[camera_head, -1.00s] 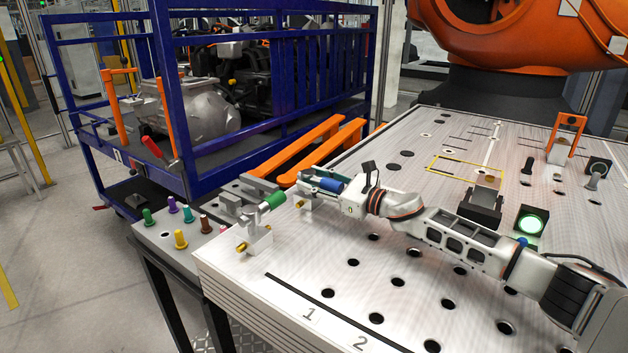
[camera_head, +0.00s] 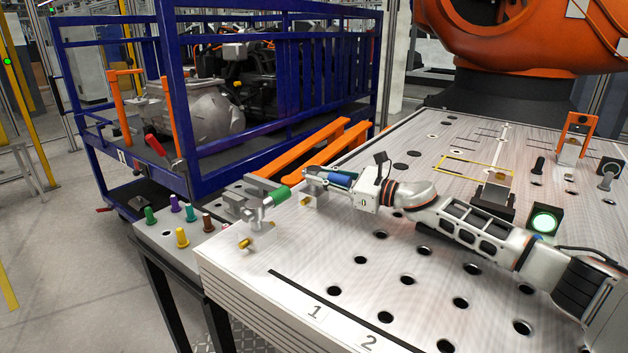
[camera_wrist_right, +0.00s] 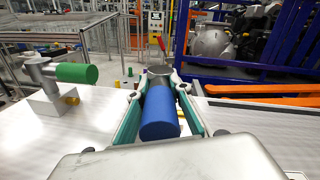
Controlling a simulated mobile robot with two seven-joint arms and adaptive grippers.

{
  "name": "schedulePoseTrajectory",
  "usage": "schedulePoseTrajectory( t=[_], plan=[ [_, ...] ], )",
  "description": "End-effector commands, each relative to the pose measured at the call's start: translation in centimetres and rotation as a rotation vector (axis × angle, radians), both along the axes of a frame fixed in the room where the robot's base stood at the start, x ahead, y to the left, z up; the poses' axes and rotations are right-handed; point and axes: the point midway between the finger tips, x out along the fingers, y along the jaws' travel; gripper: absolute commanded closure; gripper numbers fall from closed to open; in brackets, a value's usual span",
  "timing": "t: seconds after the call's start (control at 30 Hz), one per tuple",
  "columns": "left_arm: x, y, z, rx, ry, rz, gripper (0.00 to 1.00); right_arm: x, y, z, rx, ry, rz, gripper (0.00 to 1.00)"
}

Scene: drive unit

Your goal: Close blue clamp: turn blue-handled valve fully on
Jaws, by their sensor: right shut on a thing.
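The blue handle (camera_head: 342,180) of one clamp lies between the fingers of my right gripper (camera_head: 322,178) near the far left edge of the metal table. In the right wrist view the blue handle (camera_wrist_right: 160,112) points toward the camera, between the two teal-lined fingers (camera_wrist_right: 158,105). My right gripper is shut on it. My left gripper is not in view.
Several coloured pegs (camera_head: 182,238) stand on a lower side table at left. Orange bars (camera_head: 315,150) lie behind the clamps. A blue cart (camera_head: 190,170) stands beyond. A green-lit button (camera_head: 543,221) is at right. The table's front area is clear.

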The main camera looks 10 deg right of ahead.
Motion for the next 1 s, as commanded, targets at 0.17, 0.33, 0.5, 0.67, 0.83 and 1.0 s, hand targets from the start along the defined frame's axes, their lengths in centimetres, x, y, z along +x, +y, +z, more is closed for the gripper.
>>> schedulePoseTrajectory(
  t=[0.17,0.33,0.5,0.67,0.83,1.0],
  plan=[
    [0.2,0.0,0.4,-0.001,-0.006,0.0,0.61,0.1,-0.1,0.4,0.001,-0.004,-0.004,0.73],
    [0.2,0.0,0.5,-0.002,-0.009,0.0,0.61,0.1,-0.1,0.3,0.0,-0.003,-0.004,0.63],
    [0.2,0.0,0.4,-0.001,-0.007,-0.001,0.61,0.1,-0.1,0.1,0.0,-0.001,-0.003,0.63],
    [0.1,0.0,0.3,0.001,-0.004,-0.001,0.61,0.1,-0.1,1.1,-0.001,-0.004,-0.003,0.63],
    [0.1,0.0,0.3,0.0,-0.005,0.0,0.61,0.1,-0.1,3.9,-0.002,-0.007,-0.001,0.63],
    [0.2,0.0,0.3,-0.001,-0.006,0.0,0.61,0.1,-0.1,7.1,-0.003,-0.008,-0.003,0.63]
  ],
)
